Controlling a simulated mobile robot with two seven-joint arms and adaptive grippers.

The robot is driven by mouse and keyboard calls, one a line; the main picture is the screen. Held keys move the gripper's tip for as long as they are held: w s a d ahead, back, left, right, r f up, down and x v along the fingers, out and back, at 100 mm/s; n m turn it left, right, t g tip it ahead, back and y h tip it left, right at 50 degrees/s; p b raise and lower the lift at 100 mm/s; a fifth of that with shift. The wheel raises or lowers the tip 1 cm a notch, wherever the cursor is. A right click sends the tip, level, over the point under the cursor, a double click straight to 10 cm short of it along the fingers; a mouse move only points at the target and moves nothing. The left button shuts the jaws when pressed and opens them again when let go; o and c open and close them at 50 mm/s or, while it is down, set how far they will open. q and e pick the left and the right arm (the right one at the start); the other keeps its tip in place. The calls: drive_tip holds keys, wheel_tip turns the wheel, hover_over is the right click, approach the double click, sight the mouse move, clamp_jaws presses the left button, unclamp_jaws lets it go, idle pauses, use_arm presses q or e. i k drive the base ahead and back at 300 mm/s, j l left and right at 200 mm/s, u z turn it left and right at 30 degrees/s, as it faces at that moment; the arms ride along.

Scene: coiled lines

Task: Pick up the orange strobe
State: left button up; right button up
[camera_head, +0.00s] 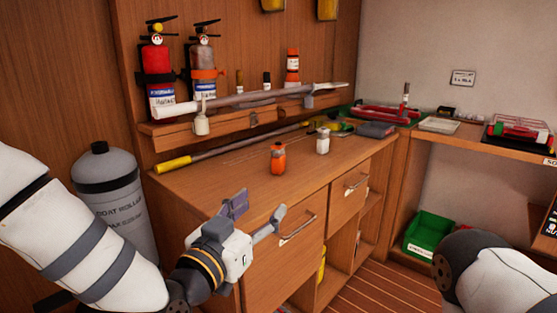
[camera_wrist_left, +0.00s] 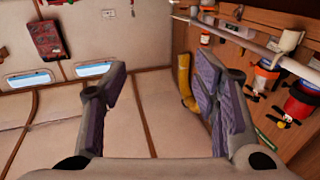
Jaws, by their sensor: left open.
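My right gripper is out of view.
A boat hook (camera_head: 250,97) lies along the shelf before two extinguishers (camera_head: 160,75). A yellow-handled pole (camera_head: 225,148) lies at the counter's back. A grey cylinder (camera_head: 112,190) stands left. A drawer handle (camera_head: 298,228) sticks out near my left gripper. The counter's front left is clear.

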sight(277, 157)
drive_tip(key=i, duration=1.05)
drive_tip(key=i+l, duration=0.25)
drive_tip(key=i, duration=0.15)
